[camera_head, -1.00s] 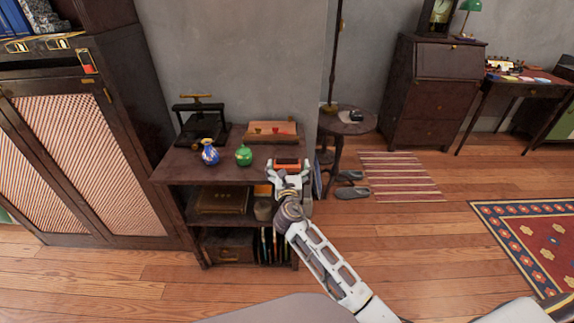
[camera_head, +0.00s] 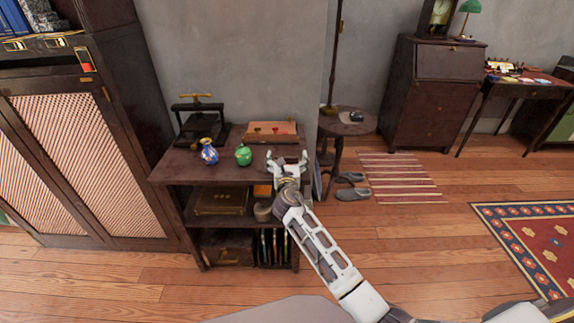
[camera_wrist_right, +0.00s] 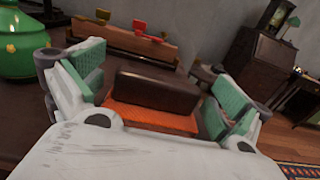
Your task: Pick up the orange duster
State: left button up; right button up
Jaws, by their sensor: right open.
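The orange duster (camera_wrist_right: 150,118) shows in the right wrist view, with a dark brown block on top and an orange part below. It sits between the two green-padded fingers of my right gripper (camera_wrist_right: 155,92), which are spread apart on either side of it. In the head view my right gripper (camera_head: 287,164) is open at the right end of the dark shelf top. I cannot make out the duster in the head view; the gripper seems to cover it. My left gripper is not in view.
On the dark shelf unit (camera_head: 172,170) stand a blue vase (camera_head: 209,153), a green pot (camera_head: 243,155), a black press (camera_head: 201,125) and a wooden tray (camera_head: 290,138) behind the gripper. A round side table (camera_head: 362,127) stands to the right.

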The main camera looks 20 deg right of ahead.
aim_at(287, 156)
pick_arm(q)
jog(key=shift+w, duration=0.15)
pick_arm(e)
jog(key=shift+c, duration=1)
jog(key=c, duration=0.9)
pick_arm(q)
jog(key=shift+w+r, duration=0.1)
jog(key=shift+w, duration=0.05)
pick_arm(e)
jog(key=shift+r, duration=0.1)
jog(key=shift+r, duration=0.4)
jog(key=shift+r+p, duration=0.3)
jog(key=shift+p, duration=0.1)
notch_tip(287, 156, up, 7)
jog(key=p, duration=0.3)
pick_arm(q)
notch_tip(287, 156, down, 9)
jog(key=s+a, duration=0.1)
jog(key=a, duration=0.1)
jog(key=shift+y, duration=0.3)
pick_arm(e)
jog(key=shift+r, duration=0.75)
